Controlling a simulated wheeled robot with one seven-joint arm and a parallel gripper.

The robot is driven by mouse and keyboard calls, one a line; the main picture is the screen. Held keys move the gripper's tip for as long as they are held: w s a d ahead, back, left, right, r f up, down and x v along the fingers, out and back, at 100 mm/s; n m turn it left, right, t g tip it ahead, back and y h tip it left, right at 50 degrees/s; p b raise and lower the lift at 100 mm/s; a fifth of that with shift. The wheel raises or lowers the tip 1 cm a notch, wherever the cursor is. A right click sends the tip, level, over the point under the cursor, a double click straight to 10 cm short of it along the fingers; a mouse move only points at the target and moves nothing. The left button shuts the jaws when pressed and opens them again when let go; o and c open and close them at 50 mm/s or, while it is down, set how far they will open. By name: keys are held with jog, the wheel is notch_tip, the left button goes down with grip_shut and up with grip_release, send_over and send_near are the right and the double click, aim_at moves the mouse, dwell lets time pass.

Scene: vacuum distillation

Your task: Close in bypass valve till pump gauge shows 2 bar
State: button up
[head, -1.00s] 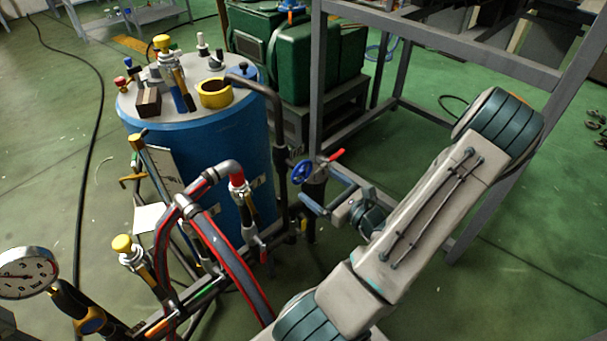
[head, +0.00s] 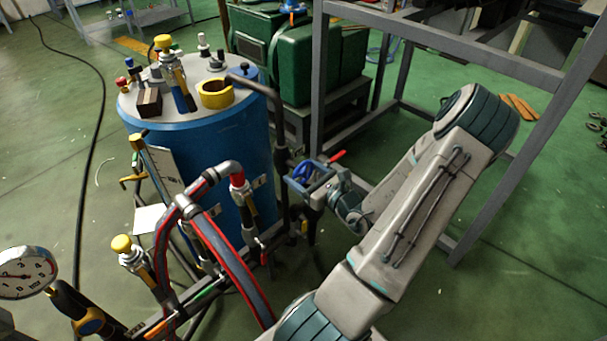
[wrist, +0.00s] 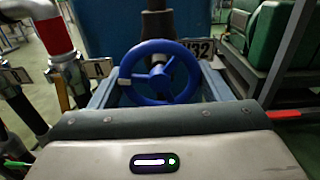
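The blue handwheel valve (wrist: 160,97) stands upright and centred in the wrist view, in front of a dark vertical pipe. In the head view the blue wheel (head: 302,173) is partly hidden by my gripper (head: 312,175). My gripper is open, with one blue-grey finger on each side of the wheel. I cannot tell whether the fingers touch its rim. A round white dial gauge (head: 26,272) is at the left edge of the head view; its needle reading is too small to read surely, and I cannot tell if it is the pump gauge.
A red lever (head: 337,156) sticks out right beside the wheel. A blue drum (head: 197,150) and red-and-grey hoses (head: 235,262) stand left. A grey steel frame (head: 317,90) and green machines (head: 305,60) are behind. Open green floor lies right.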

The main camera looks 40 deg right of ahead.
jog(key=shift+r+m+p, duration=0.15)
jog(key=shift+m+p, duration=0.15)
jog(key=shift+p, duration=0.4)
jog(key=o, duration=1)
jog(key=s, duration=0.9)
jog(key=s+d, duration=0.1)
jog(key=s, duration=0.3)
jog(key=shift+s+p, duration=0.35)
jog(key=shift+s, duration=0.05)
